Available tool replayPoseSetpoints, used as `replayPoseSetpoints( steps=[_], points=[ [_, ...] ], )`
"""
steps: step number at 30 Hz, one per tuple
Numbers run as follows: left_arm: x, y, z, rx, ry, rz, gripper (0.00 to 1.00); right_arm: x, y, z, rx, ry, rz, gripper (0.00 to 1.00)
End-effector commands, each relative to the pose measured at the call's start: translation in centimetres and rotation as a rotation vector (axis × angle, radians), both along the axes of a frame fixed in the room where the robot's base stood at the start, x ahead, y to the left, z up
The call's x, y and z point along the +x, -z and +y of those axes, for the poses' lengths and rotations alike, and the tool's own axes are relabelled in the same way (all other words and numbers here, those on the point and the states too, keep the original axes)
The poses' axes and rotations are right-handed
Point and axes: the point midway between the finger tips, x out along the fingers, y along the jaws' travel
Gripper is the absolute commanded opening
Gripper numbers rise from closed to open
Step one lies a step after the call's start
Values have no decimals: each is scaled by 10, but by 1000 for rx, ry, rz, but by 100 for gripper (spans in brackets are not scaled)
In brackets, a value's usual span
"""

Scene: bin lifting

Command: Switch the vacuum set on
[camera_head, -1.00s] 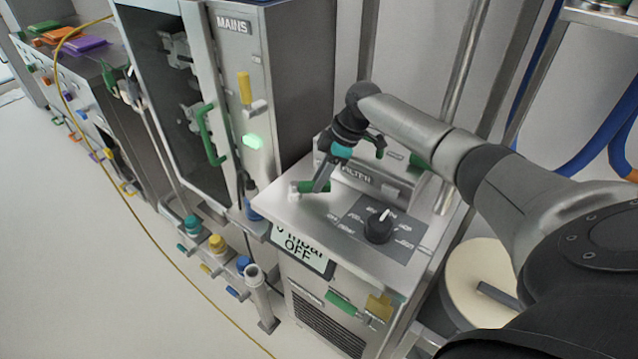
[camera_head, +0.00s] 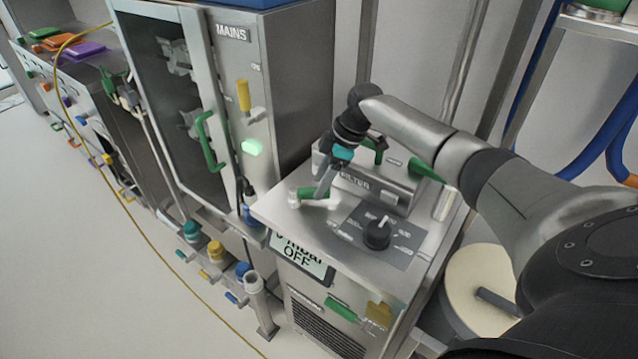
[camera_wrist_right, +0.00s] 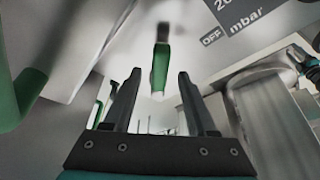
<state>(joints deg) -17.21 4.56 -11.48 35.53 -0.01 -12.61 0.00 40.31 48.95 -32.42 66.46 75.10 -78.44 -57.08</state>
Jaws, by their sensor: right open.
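The vacuum set (camera_head: 345,300) is a steel cabinet with a sloping top and a display (camera_head: 300,258) reading "OFF". A black rotary knob (camera_head: 377,235) with a white pointer sits on a dark scale plate on its top. A green-handled lever (camera_head: 312,193) with a pale end is on the top at the left. My right gripper (camera_head: 322,190) is open at this lever. In the wrist view the green handle (camera_wrist_right: 160,65) shows between and beyond the open fingers (camera_wrist_right: 158,76); whether they touch it I cannot tell. My left gripper is out of view.
A steel box marked "FILTER" (camera_head: 370,186) with green handles stands behind the lever, close to my right wrist. A tall "MAINS" cabinet (camera_head: 285,90) stands left. A yellow cable (camera_head: 150,232) crosses the floor. A pale round drum (camera_head: 480,290) is at right.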

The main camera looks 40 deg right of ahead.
Motion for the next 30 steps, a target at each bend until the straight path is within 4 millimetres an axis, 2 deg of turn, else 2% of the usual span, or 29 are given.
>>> replayPoseSetpoints(
  steps=[9, 15, 21, 30],
  points=[
    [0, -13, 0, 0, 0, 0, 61, -15, -70, -24, -3, 0, -2, 57],
    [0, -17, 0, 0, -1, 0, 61, -24, -107, -37, -2, 0, -3, 57],
    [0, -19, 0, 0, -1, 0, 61, -29, -126, -43, 0, 0, 1, 57],
    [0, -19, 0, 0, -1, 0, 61, -29, -129, -44, 1, 0, 1, 57]
  ],
)
